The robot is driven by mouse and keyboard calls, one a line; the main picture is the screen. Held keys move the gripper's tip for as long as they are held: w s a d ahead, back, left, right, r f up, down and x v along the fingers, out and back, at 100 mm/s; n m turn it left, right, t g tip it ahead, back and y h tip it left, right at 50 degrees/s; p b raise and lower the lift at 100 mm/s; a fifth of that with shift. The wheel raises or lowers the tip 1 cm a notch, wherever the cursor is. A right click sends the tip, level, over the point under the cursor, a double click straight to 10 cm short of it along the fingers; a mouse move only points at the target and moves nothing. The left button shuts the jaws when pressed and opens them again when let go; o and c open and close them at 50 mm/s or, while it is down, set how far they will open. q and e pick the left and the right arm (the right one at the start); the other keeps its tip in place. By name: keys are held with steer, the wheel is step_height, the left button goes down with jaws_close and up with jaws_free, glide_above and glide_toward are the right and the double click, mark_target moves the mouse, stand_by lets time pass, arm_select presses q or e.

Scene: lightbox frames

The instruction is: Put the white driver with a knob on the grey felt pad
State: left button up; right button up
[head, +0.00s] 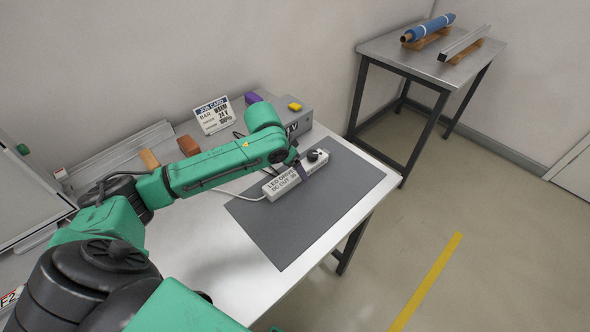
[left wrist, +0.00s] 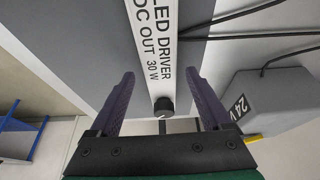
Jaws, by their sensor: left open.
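The white LED driver (head: 285,184) lies on the upper part of the grey felt pad (head: 300,225), its black knob (head: 314,155) at the far right end. A white cable leaves its near left end. My left gripper (head: 298,169) is over the driver near the knob end. In the left wrist view the open fingers (left wrist: 160,76) stand on either side of the driver (left wrist: 158,40), with gaps at both sides. The knob (left wrist: 163,106) shows between the fingers, towards the palm. The pad also shows there (left wrist: 105,45). My right gripper is not in view.
A grey 24 V box (head: 296,118) stands beyond the pad, and shows in the left wrist view (left wrist: 270,100) with dark cables nearby. A job card (head: 212,115) and orange-brown blocks (head: 188,145) are at the table's back. A second table (head: 425,60) stands at the far right.

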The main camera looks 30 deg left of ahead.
arm_select(q)
steer(key=v, duration=1)
steer(key=shift+s+r, duration=0.1)
steer(key=shift+s, duration=0.05)
